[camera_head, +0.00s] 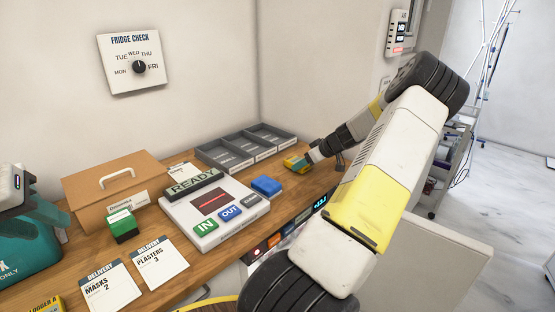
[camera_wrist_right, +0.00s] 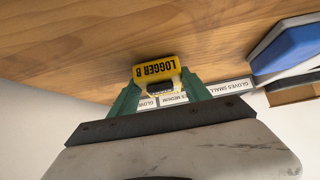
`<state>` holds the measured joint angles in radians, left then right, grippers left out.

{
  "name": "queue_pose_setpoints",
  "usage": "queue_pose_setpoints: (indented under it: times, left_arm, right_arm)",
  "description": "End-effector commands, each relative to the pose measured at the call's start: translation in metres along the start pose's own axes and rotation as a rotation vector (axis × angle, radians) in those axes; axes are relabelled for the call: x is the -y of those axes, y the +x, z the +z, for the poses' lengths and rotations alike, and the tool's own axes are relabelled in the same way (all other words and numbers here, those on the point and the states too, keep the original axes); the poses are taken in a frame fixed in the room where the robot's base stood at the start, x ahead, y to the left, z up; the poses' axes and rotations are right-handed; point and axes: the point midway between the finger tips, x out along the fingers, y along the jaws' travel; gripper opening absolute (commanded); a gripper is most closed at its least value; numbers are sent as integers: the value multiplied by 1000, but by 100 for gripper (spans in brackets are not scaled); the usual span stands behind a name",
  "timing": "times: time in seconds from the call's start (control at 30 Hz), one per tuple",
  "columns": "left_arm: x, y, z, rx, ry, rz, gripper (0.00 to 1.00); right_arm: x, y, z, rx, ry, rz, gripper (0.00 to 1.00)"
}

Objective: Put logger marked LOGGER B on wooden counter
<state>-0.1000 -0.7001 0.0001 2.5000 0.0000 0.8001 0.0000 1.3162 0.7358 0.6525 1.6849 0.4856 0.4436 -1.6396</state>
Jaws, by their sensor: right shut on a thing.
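The yellow logger marked LOGGER B (camera_wrist_right: 155,70) is between the green fingers of my right gripper (camera_wrist_right: 153,90) in the right wrist view. Its label reads upside down there. In the head view my right gripper (camera_head: 309,159) is at the far end of the wooden counter (camera_head: 290,194), with the yellow logger (camera_head: 293,164) at its tips. The logger is at or very close to the counter top; I cannot tell if it touches.
A grey tray with compartments (camera_head: 212,155) stands by the wall, left of the right gripper. A blue block (camera_head: 267,185), a white panel with IN and OUT buttons (camera_head: 240,215) and a brown box (camera_head: 80,195) are on the counter. Another logger, LOGGER A (camera_head: 45,304), is at bottom left.

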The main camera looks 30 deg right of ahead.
Motion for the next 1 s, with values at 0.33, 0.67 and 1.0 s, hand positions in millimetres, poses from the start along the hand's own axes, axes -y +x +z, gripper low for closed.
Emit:
queue_pose_setpoints:
  times: [0.33, 0.67, 1.0]
  left_arm:
    - [0, 0, 0, 0, 0, 0, 36]
    - [0, 0, 0, 0, 0, 0, 36]
    - [0, 0, 0, 0, 0, 0, 36]
  right_arm:
    - [0, 4, 4, -1, -1, 2, 8]
    - [0, 4, 4, 0, -1, 1, 78]
    - [-2, -20, 3, 0, -1, 6, 78]
